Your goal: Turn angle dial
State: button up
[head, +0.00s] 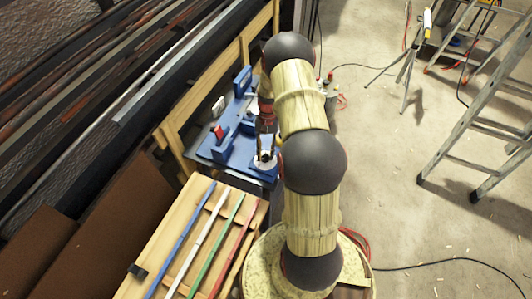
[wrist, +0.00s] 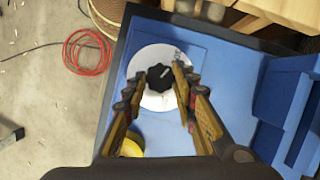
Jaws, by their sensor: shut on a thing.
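The angle dial is a black knob (wrist: 159,79) on a round white scale plate (wrist: 150,53), set on the blue bench fixture (wrist: 215,135). In the wrist view my gripper (wrist: 160,73) reaches over the plate with one fingertip on each side of the knob, shut on it. A light pointer mark shows on the knob's upper right. In the head view my gripper (head: 265,156) points down over the near end of the blue fixture (head: 208,151); the white plate (head: 262,167) is partly covered there.
A wooden rack (head: 172,262) at the near left holds blue, white, green and red laths. Blue blocks (wrist: 290,110) rise right of the dial in the wrist view, and a yellow round part (wrist: 131,147) lies behind the left finger. A ladder (head: 478,120) stands at right on open floor.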

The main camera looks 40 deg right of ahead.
jog(key=shift+n, duration=0.6)
jog(key=o, duration=1.2)
jog(key=shift+h, duration=0.3)
jog(key=shift+c, duration=0.2)
jog(key=v, duration=1.2)
jog(key=shift+w+f, duration=0.15)
jog(key=shift+w, duration=0.05)
